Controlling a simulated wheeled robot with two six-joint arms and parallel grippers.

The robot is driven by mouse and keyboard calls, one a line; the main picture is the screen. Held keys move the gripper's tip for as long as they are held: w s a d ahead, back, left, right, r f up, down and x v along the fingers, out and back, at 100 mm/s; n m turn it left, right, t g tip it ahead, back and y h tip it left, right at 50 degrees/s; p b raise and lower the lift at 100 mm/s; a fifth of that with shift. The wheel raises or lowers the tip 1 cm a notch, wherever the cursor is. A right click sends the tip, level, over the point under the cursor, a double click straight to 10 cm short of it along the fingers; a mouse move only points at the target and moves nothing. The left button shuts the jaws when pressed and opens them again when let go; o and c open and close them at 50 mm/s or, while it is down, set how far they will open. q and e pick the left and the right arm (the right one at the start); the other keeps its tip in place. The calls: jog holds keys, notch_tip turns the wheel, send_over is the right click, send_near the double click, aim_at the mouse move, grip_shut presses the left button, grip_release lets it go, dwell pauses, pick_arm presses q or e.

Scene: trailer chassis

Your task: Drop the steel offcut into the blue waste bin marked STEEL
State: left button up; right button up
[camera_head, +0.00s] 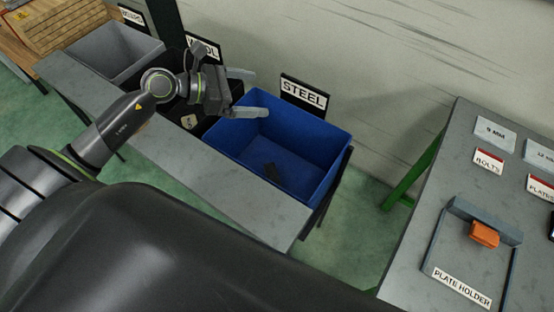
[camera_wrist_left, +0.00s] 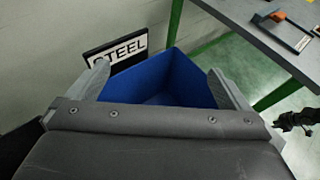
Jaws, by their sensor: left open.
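The blue waste bin (camera_head: 325,142) stands by the wall under a STEEL sign (camera_head: 304,95). A small dark piece (camera_head: 272,171) lies on its floor; it may be the steel offcut, but it is too dark to be sure. My left gripper (camera_head: 256,107) is above the bin's back left part, with its fingers apart and nothing between them. In the left wrist view the open fingers (camera_wrist_left: 158,72) frame the blue bin (camera_wrist_left: 187,75). A dark jointed part (camera_wrist_left: 297,120) at that view's right edge may be my right gripper; its jaws cannot be made out.
A black bin (camera_head: 190,122) and a grey bin (camera_head: 112,50) stand left of the blue one. A grey ledge (camera_head: 215,185) runs along their front. A table (camera_head: 420,215) at right carries labels, a plate holder and an orange block (camera_head: 484,234).

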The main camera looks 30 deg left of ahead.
pick_arm(q)
jog(key=p+v, duration=0.2)
jog(key=v, duration=0.8)
jog(key=shift+a+p, duration=0.2)
jog(key=shift+p, duration=0.1)
jog(key=shift+s+r, duration=0.1)
dwell(0.4)
